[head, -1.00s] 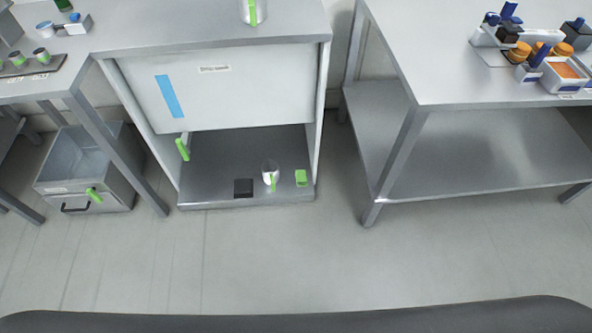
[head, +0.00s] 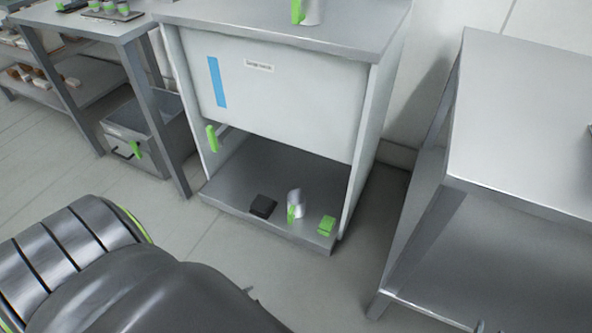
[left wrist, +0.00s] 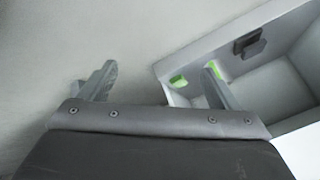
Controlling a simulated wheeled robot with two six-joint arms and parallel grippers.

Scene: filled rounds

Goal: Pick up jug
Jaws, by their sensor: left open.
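A pale grey jug with a green handle (head: 294,205) stands upright on the floor panel of the open cabinet, between a black block and a green block. A similar jug with a green handle (head: 311,11) stands on the cabinet top, cut off by the picture's upper edge. My right gripper is not clearly seen.
The black block (head: 262,206) and green block (head: 326,225) flank the lower jug. The cabinet's white front panel (head: 280,105) hangs above the opening. A steel table (head: 530,120) stands at right, and a grey bin (head: 135,140) at left. Floor before the cabinet is partly clear.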

